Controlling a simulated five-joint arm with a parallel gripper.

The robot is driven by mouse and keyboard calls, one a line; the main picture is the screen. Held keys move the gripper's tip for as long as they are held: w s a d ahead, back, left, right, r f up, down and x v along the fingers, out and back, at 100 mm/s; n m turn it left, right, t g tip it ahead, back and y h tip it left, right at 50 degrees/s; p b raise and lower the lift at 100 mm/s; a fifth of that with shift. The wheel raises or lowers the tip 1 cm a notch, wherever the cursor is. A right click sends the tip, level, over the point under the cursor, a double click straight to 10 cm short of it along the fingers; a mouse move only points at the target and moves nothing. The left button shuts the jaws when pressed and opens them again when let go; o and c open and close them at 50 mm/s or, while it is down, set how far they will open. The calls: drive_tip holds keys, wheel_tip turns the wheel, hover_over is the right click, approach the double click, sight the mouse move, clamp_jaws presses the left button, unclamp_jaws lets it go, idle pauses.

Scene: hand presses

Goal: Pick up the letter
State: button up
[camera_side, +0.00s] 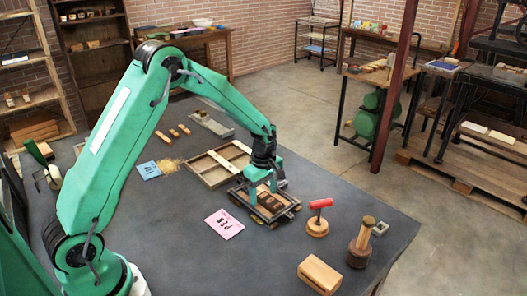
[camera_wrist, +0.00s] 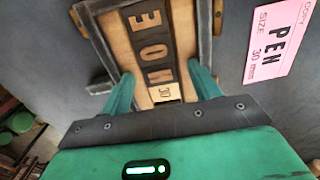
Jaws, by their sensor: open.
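Dark letter blocks stand in a row in a wooden tray (camera_side: 240,193) in the side view. In the wrist view, the row runs away from my gripper: a block like an H (camera_wrist: 160,76), one like an O (camera_wrist: 155,49), then one like an E (camera_wrist: 150,19). A small pale block (camera_wrist: 164,93), seemingly marked 30, lies at the near end. My gripper (camera_wrist: 164,76) is open, its fingers on either side of the row near the H and the pale block. I see no contact. In the side view, my gripper (camera_side: 263,197) hangs low over the tray and hides part of it.
A pink card (camera_side: 224,223) reading PEN lies beside the tray. A larger divided frame (camera_side: 196,171) lies behind. The dark tabletop front of the card is clear.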

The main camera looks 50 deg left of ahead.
sight(265, 197)
drive_tip(key=c, duration=1.1)
drive_tip(key=shift+o, duration=0.2)
drive_tip(key=shift+r, duration=0.1)
drive_tip(key=shift+r, duration=0.7)
drive_tip(key=r, duration=0.1)
drive_tip(key=d+r, duration=0.1)
drive_tip(key=r, duration=0.1)
drive_tip(key=shift+s+r, duration=0.1)
drive_tip(key=shift+s, duration=0.05)
drive_tip(key=s+d+r, duration=0.5)
drive_tip(key=d+r, duration=0.1)
drive_tip(key=d, duration=0.3)
drive_tip(key=shift+d+r, duration=0.15)
drive_tip(key=shift+d, duration=0.05)
